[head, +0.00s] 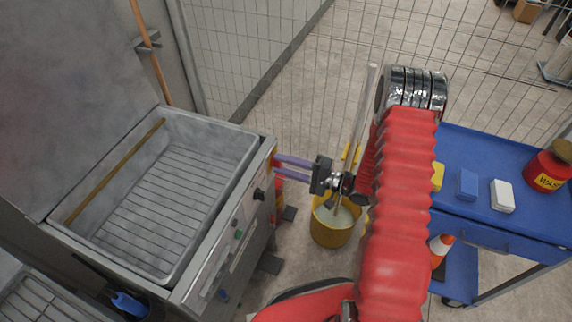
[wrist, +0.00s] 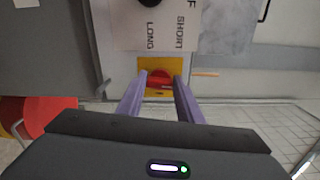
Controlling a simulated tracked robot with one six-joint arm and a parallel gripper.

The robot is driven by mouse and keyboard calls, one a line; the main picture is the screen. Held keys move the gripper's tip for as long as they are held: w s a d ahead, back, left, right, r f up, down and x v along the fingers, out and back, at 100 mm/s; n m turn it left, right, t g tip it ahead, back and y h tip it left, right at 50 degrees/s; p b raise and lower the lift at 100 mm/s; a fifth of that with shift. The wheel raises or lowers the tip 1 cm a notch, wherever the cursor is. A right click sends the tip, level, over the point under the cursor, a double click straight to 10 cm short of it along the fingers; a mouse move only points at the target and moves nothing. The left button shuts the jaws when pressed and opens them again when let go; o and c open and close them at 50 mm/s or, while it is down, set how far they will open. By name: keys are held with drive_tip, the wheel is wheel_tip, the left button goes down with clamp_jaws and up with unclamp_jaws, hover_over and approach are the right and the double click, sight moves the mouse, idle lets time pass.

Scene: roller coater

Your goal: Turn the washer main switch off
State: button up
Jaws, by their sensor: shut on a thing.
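The washer main switch is a red knob (wrist: 160,78) on a yellow plate (wrist: 153,64), seen between my fingers in the wrist view. It sits on the front of the grey washer (head: 215,243). My gripper (head: 277,167) reaches the far right end of the washer's front panel in the head view, with its two purple fingers pointing left. In the wrist view the fingers of my gripper (wrist: 161,77) are on either side of the red knob, shut on it. The fingers hide part of the plate, and the knob's exact setting is hard to tell.
A black knob (head: 259,194) and a green button (head: 238,234) are on the same panel. A yellow bucket (head: 331,229) with pale liquid stands on the floor below my gripper. A blue cart (head: 480,221) with sponges and a red can (head: 546,172) is at right.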

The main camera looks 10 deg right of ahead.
drive_tip(key=shift+s+a+f+n, duration=0.2)
drive_tip(key=shift+s+n, duration=0.05)
drive_tip(key=shift+n, duration=0.45)
drive_tip(key=o, duration=0.7)
drive_tip(key=shift+c, duration=0.2)
drive_tip(key=o, duration=0.4)
drive_tip(key=shift+w+d, duration=0.1)
drive_tip(key=shift+d, duration=0.05)
drive_tip(key=shift+r, duration=0.1)
drive_tip(key=v, duration=0.7)
drive_tip(key=shift+d, duration=0.15)
